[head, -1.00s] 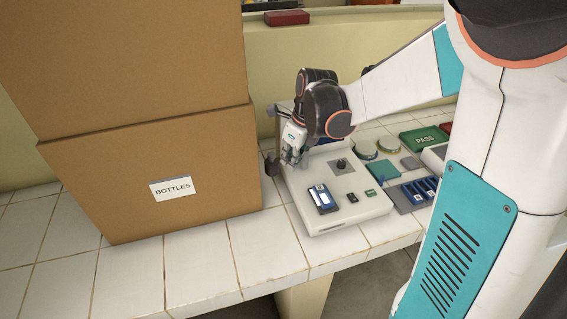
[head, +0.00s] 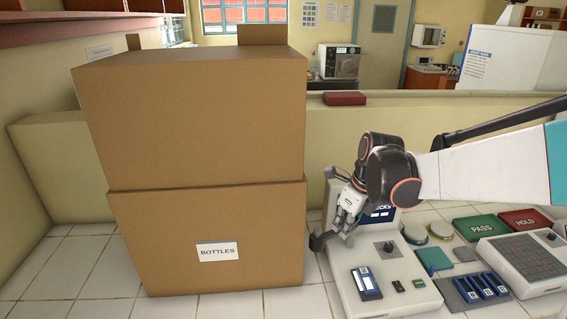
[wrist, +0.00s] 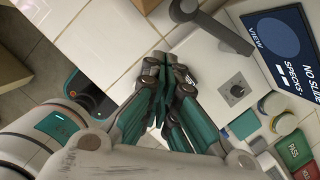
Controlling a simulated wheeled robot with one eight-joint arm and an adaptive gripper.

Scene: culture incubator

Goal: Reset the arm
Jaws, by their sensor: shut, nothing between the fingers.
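My arm reaches in from the right in the head view. My gripper (head: 346,222) hangs over the left edge of a white instrument (head: 385,284) with a knob and a dark screen. In the wrist view my gripper (wrist: 163,122) has its teal-lined fingers together, with nothing between them. The instrument's screen (wrist: 272,42) shows there, reading "VIEW" and "NO SLIDE", and its knob (wrist: 237,90) lies right of the fingers. Whether the fingers touch the instrument is unclear.
Two stacked cardboard boxes, the lower (head: 160,245) labelled "BOTTLES", stand close left of the gripper. Right of the instrument are a green PASS block (head: 480,228), a red HOLD block (head: 525,220), a blue-slotted rack (head: 466,294) and a grid-topped device (head: 525,262).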

